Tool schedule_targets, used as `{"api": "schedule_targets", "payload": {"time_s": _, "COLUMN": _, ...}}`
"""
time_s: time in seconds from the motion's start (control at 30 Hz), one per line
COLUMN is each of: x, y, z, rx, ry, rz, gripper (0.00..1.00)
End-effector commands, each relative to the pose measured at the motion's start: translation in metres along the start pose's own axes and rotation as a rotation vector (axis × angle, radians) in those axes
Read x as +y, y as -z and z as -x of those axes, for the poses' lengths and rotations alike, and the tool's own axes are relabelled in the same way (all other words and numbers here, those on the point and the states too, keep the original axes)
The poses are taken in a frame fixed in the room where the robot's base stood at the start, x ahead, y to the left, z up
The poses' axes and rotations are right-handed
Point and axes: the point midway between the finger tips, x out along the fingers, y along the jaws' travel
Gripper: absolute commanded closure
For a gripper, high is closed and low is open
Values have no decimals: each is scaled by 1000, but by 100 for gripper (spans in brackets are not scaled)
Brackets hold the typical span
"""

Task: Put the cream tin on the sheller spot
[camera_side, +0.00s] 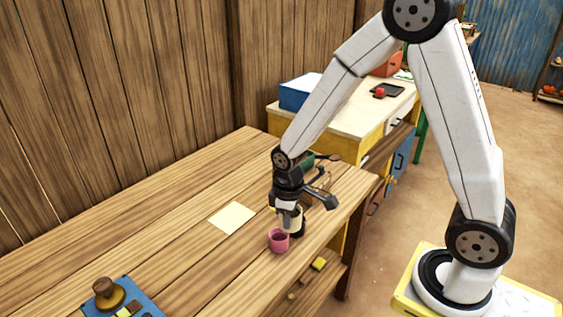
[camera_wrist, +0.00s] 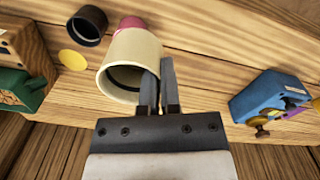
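The cream tin (camera_wrist: 137,50) is an open, pale cylinder with its mouth towards the wrist camera. My gripper (camera_wrist: 160,66) is shut on its rim, with one finger inside the mouth and the other outside. In the side view the tin (camera_side: 294,214) is partly hidden below my gripper (camera_side: 288,205), low over the bench. I cannot tell whether its base touches the wood. A yellow disc (camera_wrist: 73,60) lies on the bench beside a green device (camera_wrist: 18,90) in the wrist view. No label shows which place is the sheller spot.
A pink cup (camera_side: 279,241) and a black cup (camera_wrist: 88,25) stand close to the tin. A pale square sheet (camera_side: 232,217) lies mid-bench. A blue device with a brass knob (camera_side: 109,293) is at the near left. Bench space around the sheet is clear.

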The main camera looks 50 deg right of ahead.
Motion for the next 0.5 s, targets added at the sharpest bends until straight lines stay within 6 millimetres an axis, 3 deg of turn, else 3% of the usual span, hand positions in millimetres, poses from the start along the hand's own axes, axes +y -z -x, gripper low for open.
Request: {"api": "schedule_targets", "payload": {"time_s": 0.5, "x": 2, "y": 0, "z": 52, "rx": 4, "ry": -1, "rz": -1, "gripper": 100}}
